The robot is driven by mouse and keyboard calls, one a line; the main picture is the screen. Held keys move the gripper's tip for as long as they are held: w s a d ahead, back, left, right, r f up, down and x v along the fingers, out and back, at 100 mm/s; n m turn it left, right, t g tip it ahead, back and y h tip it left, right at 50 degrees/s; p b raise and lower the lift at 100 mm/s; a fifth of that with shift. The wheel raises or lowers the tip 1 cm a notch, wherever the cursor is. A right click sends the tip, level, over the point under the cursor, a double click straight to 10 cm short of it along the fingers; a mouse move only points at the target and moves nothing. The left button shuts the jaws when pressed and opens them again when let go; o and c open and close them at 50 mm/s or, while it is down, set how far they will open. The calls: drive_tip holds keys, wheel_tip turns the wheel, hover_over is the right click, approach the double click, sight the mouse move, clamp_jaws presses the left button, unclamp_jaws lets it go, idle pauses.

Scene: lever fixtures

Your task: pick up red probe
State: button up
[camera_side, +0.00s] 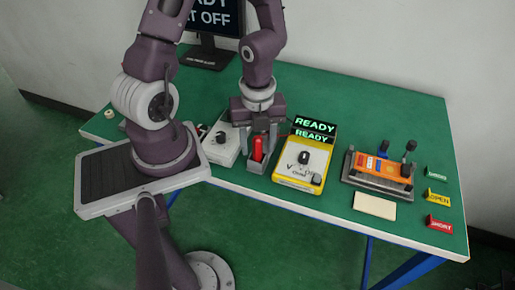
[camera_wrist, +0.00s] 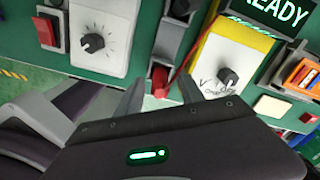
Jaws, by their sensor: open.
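The red probe (camera_side: 257,149) stands upright in a small grey holder (camera_side: 257,167) near the table's front edge, left of the yellow meter. My gripper (camera_side: 262,147) points down at the probe, with its fingers around the probe's upper part in the side view. In the wrist view the red probe (camera_wrist: 160,78) shows between the two grey fingertips of my gripper (camera_wrist: 161,92). The jaws are apart. I cannot tell whether either finger touches the probe. A red lead runs from the probe toward the yellow meter.
The yellow meter (camera_side: 303,166) reads READY and stands close on the right. A white box with a dial (camera_side: 222,143) stands close on the left. An orange fixture with levers (camera_side: 380,166) and several coloured labels are farther right. A blank cream plate (camera_side: 374,206) lies in front.

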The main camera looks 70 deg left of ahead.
drive_tip(key=shift+f, duration=0.4)
drive_tip(key=shift+c, duration=0.5)
clamp_jaws()
drive_tip(key=shift+r, duration=0.1)
